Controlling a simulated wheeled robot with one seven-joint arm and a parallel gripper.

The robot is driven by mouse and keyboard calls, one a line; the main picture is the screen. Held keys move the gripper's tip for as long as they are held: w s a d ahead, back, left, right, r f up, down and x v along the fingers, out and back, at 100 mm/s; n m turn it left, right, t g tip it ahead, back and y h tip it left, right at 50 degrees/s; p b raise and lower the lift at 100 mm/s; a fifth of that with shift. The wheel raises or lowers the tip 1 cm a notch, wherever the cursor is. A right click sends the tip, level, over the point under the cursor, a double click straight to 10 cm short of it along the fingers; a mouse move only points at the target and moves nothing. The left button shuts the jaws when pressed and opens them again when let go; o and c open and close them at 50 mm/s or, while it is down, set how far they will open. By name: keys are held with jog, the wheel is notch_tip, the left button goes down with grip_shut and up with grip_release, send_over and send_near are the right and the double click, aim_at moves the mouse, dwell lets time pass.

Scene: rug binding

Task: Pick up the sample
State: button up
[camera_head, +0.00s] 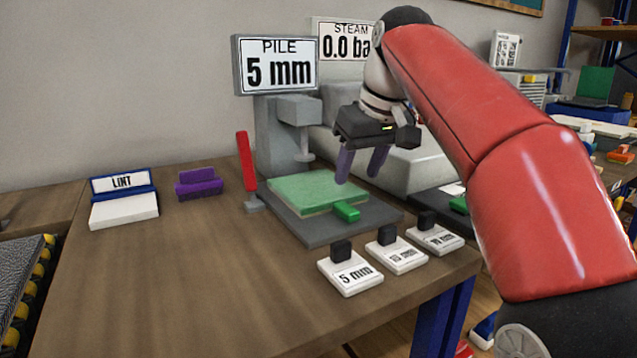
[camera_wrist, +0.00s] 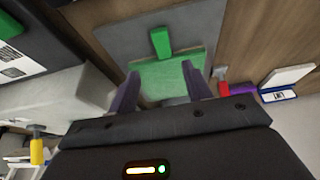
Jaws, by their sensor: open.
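The sample looks to be the flat green square pad (camera_head: 318,192) with a brighter green tab (camera_head: 347,211) at its front right edge. It lies on the grey base plate (camera_head: 330,232) of the pile gauge. My gripper (camera_head: 360,165) is open and empty, above the back right part of the pad. In the wrist view the green pad (camera_wrist: 168,82) shows between and beyond my two purple fingers (camera_wrist: 160,92), and the tab (camera_wrist: 160,42) lies past the pad's edge. No finger appears to touch the pad.
The gauge's grey column (camera_head: 272,135) and red lever (camera_head: 246,160) stand behind and left of the pad. Tags with black knobs, one reading 5 mm (camera_head: 350,277), line the front edge. A purple block (camera_head: 201,183) and LINT holder (camera_head: 124,205) sit left. The table's front left is clear.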

aim_at(342, 205)
jog(key=x, duration=0.2)
jog(key=b+x, duration=0.1)
jog(key=x, duration=0.2)
jog(key=b+x, duration=0.1)
jog(key=x, duration=0.1)
jog(key=shift+w+a+f, duration=0.1)
jog(key=shift+a+f, duration=0.1)
jog(key=shift+a, duration=0.25)
grip_shut()
